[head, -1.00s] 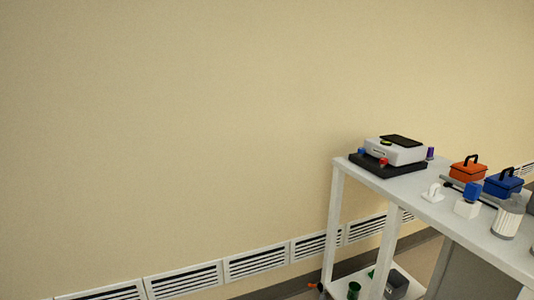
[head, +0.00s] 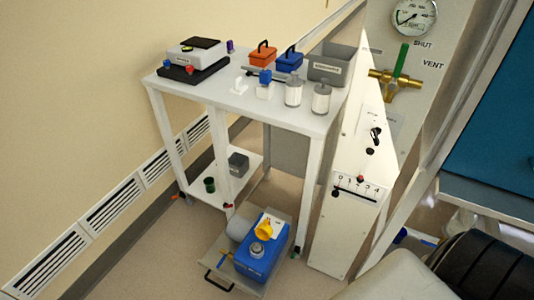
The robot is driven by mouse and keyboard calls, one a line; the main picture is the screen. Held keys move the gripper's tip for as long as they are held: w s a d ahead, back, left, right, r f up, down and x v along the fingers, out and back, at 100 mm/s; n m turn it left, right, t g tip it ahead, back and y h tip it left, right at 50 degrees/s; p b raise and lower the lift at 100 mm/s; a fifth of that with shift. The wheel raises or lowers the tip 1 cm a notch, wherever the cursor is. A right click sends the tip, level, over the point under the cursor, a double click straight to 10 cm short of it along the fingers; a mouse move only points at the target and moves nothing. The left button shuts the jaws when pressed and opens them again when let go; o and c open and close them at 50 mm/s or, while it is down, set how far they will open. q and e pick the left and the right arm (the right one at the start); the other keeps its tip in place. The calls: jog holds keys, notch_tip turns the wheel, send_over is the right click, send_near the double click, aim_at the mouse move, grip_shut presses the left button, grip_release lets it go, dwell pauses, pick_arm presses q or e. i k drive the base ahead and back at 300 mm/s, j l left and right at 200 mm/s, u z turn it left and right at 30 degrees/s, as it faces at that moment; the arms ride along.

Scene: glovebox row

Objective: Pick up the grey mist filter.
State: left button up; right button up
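Two white canisters with grey ends stand upright side by side on the white bench (head: 215,95): one on the left (head: 293,93) and one on the right (head: 321,99). A light grey rounded body (head: 239,229) lies low beside the blue pump-like unit (head: 262,258) on a floor tray. I cannot tell for sure which of these is the grey mist filter. The blue unit has a yellow funnel-shaped part (head: 264,229) on top. Neither of my grippers shows in the head view.
On the bench are a white device on a black base (head: 194,55), orange (head: 263,55) and blue (head: 289,61) toolboxes and a grey bin (head: 330,68). A white panel with a gauge (head: 413,17) and green-handled valve (head: 400,60) stands right. Floor left of the tray is clear.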

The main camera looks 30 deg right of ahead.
aim_at(256, 248)
jog(key=z, duration=0.95)
